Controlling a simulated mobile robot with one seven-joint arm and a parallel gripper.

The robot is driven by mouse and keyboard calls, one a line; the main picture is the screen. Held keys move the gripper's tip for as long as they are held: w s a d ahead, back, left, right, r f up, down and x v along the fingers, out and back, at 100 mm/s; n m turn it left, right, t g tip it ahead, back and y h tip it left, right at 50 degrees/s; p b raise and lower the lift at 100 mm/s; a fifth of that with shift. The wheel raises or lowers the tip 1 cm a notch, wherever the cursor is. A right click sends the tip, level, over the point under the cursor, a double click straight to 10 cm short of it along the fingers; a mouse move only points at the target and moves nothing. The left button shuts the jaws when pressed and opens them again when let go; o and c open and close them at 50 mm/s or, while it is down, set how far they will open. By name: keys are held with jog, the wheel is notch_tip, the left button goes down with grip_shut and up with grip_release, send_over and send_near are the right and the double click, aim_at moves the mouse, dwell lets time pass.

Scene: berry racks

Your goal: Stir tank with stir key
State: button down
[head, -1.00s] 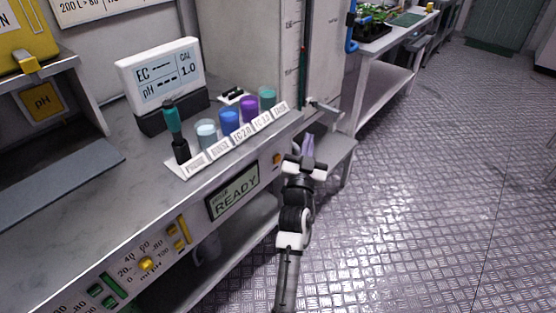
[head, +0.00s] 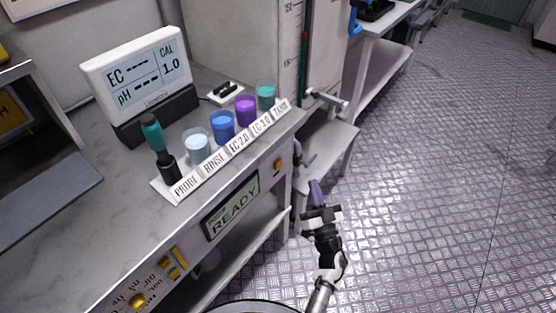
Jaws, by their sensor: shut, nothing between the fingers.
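The tank (head: 245,45) is a tall pale grey body at the back, with a marked scale and a thin red and green level tube on its right. A small orange key (head: 279,163), which may be the stir key, sits on the bench front right of the READY display (head: 232,206). Its label is too small to read. My gripper (head: 316,190) has purple fingers, shut and empty. In the picture it is below and to the right of the orange key, apart from it, over the floor side of the bench.
A rack (head: 225,160) on the bench holds a probe (head: 158,148) and several cups of coloured liquid. An EC/pH meter (head: 140,75) stands behind. A tap (head: 326,100) juts from the tank above a low grey stand (head: 325,150). Open floor lies to the right.

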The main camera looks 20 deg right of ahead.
aim_at(278, 164)
jog(key=w+a+b, duration=0.2)
jog(key=w+a, duration=0.3)
jog(key=w, duration=0.2)
jog(key=shift+a+b, duration=0.2)
jog(key=shift+b, duration=0.15)
jog(key=shift+a, duration=0.1)
dwell(2.0)
jog(key=shift+w+a, duration=0.2)
jog(key=shift+w, duration=0.1)
jog(key=shift+w+a, duration=0.3)
jog(key=shift+w, duration=0.05)
dwell(0.7)
dwell(0.3)
jog(key=shift+s+d+p, duration=0.5)
jog(key=shift+s+d, duration=0.05)
jog(key=shift+s, duration=0.15)
